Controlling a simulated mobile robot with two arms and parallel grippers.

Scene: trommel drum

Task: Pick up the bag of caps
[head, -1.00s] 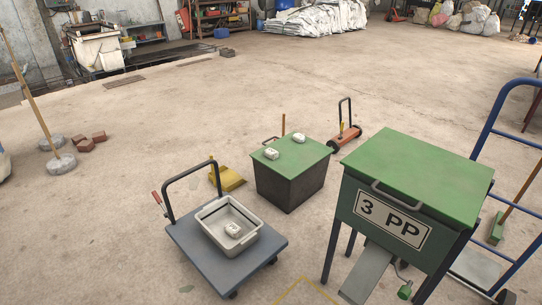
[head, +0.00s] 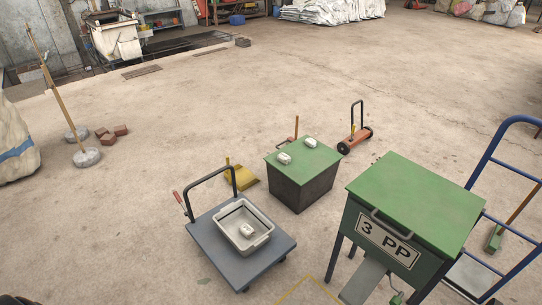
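A small white bag-like packet (head: 246,231) lies in a grey tub (head: 223,232) on a flat blue-grey trolley (head: 262,265). Two similar white packets, one on the left (head: 284,158) and one on the right (head: 311,143), lie on the green lid (head: 300,157) of a dark box. I cannot tell which of these, if any, holds caps. Neither of my grippers is in view.
A green "3 PP" machine (head: 413,205) stands at the right beside a blue hand truck (head: 474,165). A yellow scoop (head: 241,179) lies behind the trolley. A big pale sack (head: 14,145) stands at far left. Open floor (head: 150,200) lies left of the trolley.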

